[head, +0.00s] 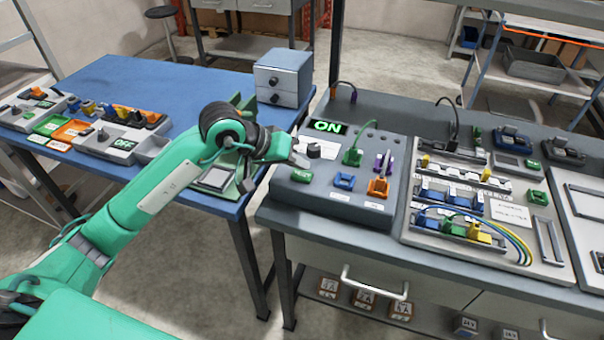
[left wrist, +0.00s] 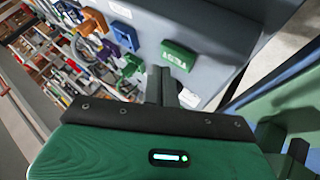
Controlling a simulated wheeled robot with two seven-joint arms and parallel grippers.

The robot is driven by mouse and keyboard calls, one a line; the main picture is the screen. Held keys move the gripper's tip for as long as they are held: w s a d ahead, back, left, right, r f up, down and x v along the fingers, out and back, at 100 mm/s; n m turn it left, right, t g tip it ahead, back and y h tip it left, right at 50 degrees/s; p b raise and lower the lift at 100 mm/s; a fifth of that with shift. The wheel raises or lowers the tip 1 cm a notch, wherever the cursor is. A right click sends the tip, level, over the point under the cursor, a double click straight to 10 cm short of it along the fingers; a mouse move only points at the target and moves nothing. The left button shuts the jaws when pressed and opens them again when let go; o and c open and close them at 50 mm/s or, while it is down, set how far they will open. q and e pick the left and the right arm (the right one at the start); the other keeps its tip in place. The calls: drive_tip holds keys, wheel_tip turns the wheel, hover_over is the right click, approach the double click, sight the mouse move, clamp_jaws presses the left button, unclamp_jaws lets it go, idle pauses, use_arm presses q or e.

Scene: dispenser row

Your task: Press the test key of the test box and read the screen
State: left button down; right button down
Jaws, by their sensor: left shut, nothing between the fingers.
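The test box (head: 345,205) is a grey sloped box on the right bench, with a lit screen (head: 327,127) that reads ON in green. A green key (head: 301,176) with pale lettering sits at its front left corner; it also shows in the left wrist view (left wrist: 178,55), where the lettering is hard to read. My left gripper (head: 299,160) is shut and empty over the box's left side, just behind the green key. In the left wrist view the fingertips (left wrist: 165,82) are close to the key; I cannot tell whether they touch it. My right gripper is not in view.
A blue socket (head: 344,181), an orange socket (head: 378,186) and a green plug with a cable (head: 353,156) are on the box. A connector panel (head: 408,238) lies to the right.

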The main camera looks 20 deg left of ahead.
use_arm(q)
drive_tip(key=shift+f+b, duration=0.35)
drive_tip(key=shift+b, duration=0.1)
drive_tip(key=shift+s+a+b, duration=0.25)
drive_tip(key=shift+a+b, duration=0.1)
drive_tip(key=shift+a, duration=0.05)
drive_tip(key=shift+f, duration=0.1)
